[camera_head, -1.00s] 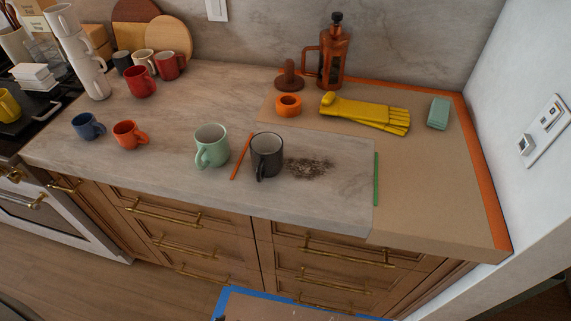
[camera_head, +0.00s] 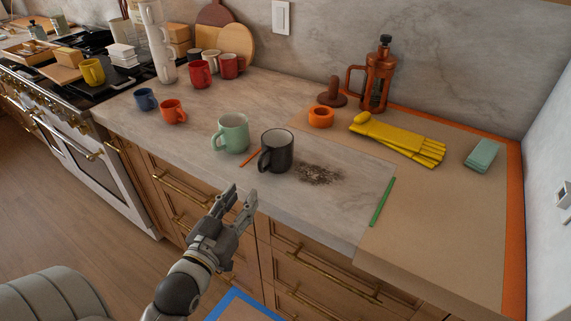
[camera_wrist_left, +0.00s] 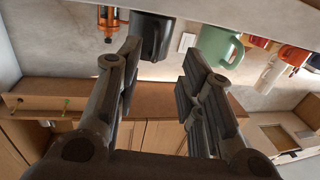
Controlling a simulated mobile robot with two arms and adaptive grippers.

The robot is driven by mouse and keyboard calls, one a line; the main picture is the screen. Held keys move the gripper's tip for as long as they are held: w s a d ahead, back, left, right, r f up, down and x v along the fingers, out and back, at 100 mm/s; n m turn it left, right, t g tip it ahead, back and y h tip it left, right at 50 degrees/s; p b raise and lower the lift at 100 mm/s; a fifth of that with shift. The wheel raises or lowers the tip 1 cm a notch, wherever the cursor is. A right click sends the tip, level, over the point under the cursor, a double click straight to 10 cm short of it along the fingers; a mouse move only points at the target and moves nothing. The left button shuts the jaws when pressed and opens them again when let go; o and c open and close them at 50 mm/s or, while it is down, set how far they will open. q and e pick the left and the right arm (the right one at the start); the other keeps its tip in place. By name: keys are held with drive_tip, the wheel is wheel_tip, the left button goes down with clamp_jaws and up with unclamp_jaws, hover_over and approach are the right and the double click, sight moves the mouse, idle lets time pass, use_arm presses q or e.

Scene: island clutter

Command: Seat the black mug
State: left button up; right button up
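The black mug (camera_head: 277,152) stands upright on the grey counter, its handle toward the front left. Dark grounds (camera_head: 318,174) lie scattered just right of it. A mint green mug (camera_head: 233,133) stands to its left, with an orange strip (camera_head: 250,157) on the counter between them. My left gripper (camera_head: 240,198) is in front of the counter's front edge, below the black mug, open and empty. In the left wrist view the black mug (camera_wrist_left: 150,38) and the green mug (camera_wrist_left: 220,47) show beyond the spread fingers (camera_wrist_left: 158,90). My right gripper is out of view.
A green strip (camera_head: 382,202) lies right of the grounds, by the tan mat (camera_head: 440,220). Yellow gloves (camera_head: 400,140), an orange ring (camera_head: 321,116) and a French press (camera_head: 376,78) are behind. Smaller mugs, orange (camera_head: 173,111) and blue (camera_head: 145,99), stand left. The front counter strip is clear.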

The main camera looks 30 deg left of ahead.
sight(259, 171)
use_arm(q)
drive_tip(key=w, duration=0.3)
drive_tip(key=w+p, duration=0.1)
drive_tip(key=w, duration=0.1)
drive_tip(key=shift+a, duration=0.4)
drive_tip(key=w, duration=0.2)
drive_tip(key=w+p, duration=0.1)
drive_tip(key=w, duration=0.2)
drive_tip(key=shift+a+r, duration=0.15)
drive_tip(key=shift+w, duration=0.4)
drive_tip(key=shift+s, duration=0.1)
clamp_jaws()
